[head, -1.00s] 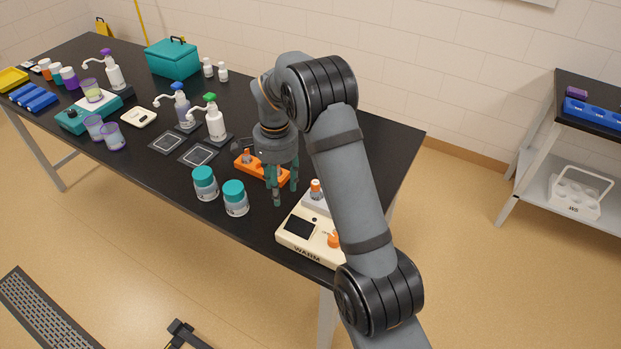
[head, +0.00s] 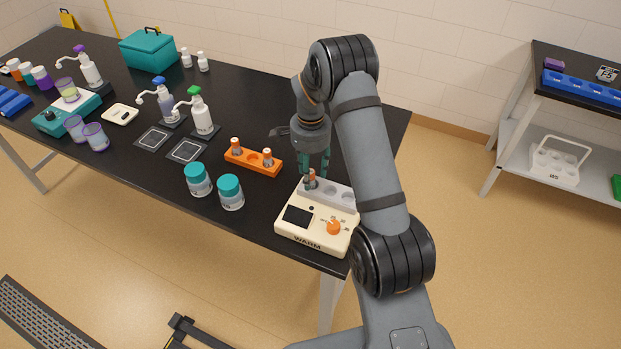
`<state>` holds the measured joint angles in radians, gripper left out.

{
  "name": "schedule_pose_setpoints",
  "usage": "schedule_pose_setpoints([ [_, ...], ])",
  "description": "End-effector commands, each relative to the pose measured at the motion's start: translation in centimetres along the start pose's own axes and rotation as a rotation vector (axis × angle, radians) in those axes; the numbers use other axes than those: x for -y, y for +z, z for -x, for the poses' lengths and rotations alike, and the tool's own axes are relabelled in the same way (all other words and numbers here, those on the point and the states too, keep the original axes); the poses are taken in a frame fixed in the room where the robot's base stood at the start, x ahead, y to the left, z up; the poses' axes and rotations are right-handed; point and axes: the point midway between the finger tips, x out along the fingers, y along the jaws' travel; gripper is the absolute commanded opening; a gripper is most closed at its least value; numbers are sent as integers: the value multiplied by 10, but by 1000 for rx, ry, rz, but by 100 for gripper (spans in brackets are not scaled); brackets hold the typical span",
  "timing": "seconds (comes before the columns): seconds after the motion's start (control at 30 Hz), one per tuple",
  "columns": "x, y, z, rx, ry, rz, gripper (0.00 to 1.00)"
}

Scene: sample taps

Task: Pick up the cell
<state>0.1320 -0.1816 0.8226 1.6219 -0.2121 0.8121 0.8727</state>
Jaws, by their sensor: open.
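A small orange-capped cell (head: 311,181) stands upright in the left well of the grey block on the cream warmer (head: 283,232). My gripper (head: 316,170) is open, its teal fingers pointing down at this cell. The fingers partly hide the cell, and I cannot tell whether they touch it. Two similar capped cells, a left one (head: 236,147) and a right one (head: 267,157), stand in the orange rack (head: 251,162), with an empty-looking well between them.
Two teal-lidded jars (head: 199,180) (head: 230,192) stand left of the warmer. Pump bottles (head: 201,115), dark square pads (head: 187,151) and a teal box (head: 149,50) lie farther left. A side shelf (head: 585,170) stands right.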

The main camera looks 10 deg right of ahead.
Motion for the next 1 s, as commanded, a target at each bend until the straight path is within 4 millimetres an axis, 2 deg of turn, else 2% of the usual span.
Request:
schedule_pose_setpoints([
  [0.3,0,0,-7,0,-1,-1,44],
  [1.0,0,0,-6,0,-1,0,4],
])
